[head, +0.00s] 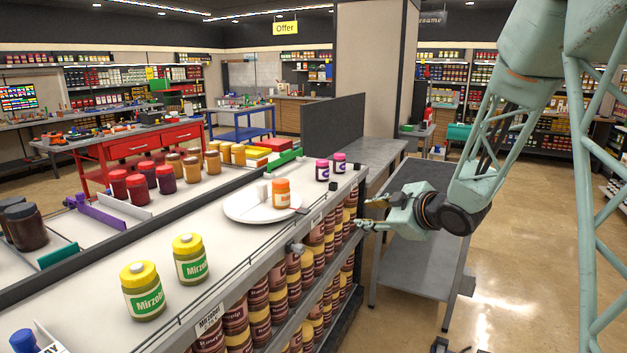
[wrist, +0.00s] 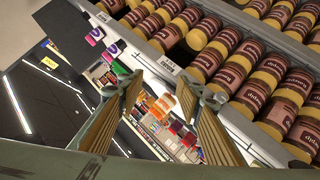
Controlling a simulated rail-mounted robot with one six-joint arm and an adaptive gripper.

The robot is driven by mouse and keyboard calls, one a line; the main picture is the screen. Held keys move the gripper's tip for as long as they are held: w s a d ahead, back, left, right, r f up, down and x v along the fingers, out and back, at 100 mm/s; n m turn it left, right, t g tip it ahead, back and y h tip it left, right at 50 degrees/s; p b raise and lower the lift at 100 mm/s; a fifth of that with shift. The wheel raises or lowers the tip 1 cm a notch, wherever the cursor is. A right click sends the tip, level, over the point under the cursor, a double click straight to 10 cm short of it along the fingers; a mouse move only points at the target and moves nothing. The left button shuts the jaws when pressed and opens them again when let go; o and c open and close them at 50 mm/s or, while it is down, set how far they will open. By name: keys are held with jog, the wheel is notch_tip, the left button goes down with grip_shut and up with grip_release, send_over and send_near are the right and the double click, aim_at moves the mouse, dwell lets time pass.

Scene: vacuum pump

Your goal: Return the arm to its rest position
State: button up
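My arm, pale green, reaches in from the upper right in the head view. My gripper (head: 364,213) points left toward the front edge of the shelf unit, just right of it and above the grey side table. Its fingers are spread apart with nothing between them. In the wrist view the two ribbed fingers (wrist: 160,86) are also apart, with only background between them.
A white shelf top holds a plate (head: 240,212) with an orange-capped jar (head: 281,193), yellow-lidded jars (head: 190,260) and purple-lidded jars (head: 322,171). Stacked brown-labelled jars (head: 258,299) fill the shelf below. The grey side table (head: 418,265) is bare; open floor lies right.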

jog(key=s+d+r+m+g+h, duration=0.1)
jog(key=s+d+r+m+h, duration=0.4)
jog(key=s, duration=0.6)
jog(key=s+d+r+m+g+h, duration=0.1)
jog(key=s+d+r+m+h, duration=0.15)
jog(key=s+d+r, duration=0.65)
jog(key=s+a+f+m+g, duration=0.1)
jog(key=s+a+m+g, duration=0.1)
jog(key=s, duration=1.7)
jog(key=s+a+f+m+g+y, duration=0.1)
jog(key=s+a, duration=0.6)
jog(key=s, duration=1.3)
jog(key=f+m+g, duration=0.1)
jog(key=m+g, duration=0.1)
jog(key=m, duration=0.1)
jog(key=shift+s+a+f, duration=0.15)
jog(key=shift+a, duration=0.05)
jog(key=shift+o, duration=0.5)
jog(key=shift+m+y, duration=0.25)
